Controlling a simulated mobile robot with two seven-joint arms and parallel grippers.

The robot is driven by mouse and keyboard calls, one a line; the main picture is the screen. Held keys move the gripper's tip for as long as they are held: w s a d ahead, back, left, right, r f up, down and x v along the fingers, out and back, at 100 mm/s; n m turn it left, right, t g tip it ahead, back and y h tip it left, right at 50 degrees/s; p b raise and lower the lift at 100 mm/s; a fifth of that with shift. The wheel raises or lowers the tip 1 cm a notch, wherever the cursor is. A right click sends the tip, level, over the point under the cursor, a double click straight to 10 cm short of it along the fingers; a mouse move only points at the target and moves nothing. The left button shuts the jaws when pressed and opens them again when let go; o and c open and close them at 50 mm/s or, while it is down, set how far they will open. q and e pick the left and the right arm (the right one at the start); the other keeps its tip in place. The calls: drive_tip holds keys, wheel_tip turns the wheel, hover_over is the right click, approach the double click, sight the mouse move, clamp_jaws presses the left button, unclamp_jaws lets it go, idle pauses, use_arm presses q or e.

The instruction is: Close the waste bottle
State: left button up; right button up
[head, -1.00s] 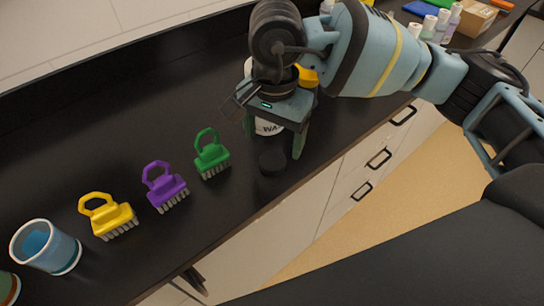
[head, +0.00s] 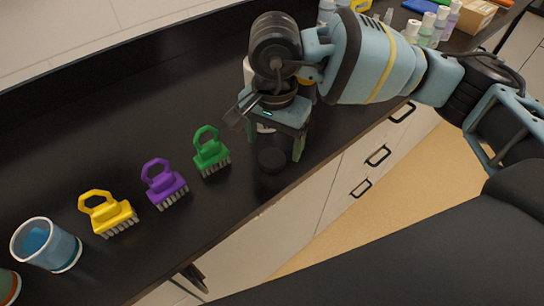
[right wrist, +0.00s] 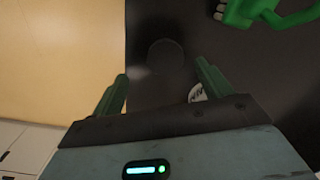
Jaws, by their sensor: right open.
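A black round cap (head: 273,160) lies on the dark counter near its front edge. It also shows faintly in the right wrist view (right wrist: 165,56), ahead of the fingers. My right gripper (head: 276,143) is open and points down above the counter just behind the cap, with nothing between its fingers (right wrist: 160,82). The white waste bottle (head: 247,72) stands behind my right gripper and is mostly hidden by it. A bit of its white label (right wrist: 197,93) shows beside a finger in the right wrist view. My left gripper is not in view.
Green (head: 211,152), purple (head: 165,185) and yellow (head: 108,214) brushes stand left of the cap. A blue cup (head: 47,246) is at the far left. Several small bottles (head: 428,28) stand at the back right. The counter's front edge is close to the cap.

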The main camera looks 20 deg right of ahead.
sight(271, 159)
drive_tip(key=shift+w+a+f+p, duration=0.1)
drive_tip(key=shift+w+f+p, duration=0.05)
drive_tip(key=shift+f, duration=1.15)
drive_tip(key=shift+w+a+f+p, duration=0.1)
drive_tip(key=shift+w+f+p, duration=0.05)
drive_tip(key=shift+f, duration=1.15)
drive_tip(key=c, duration=1)
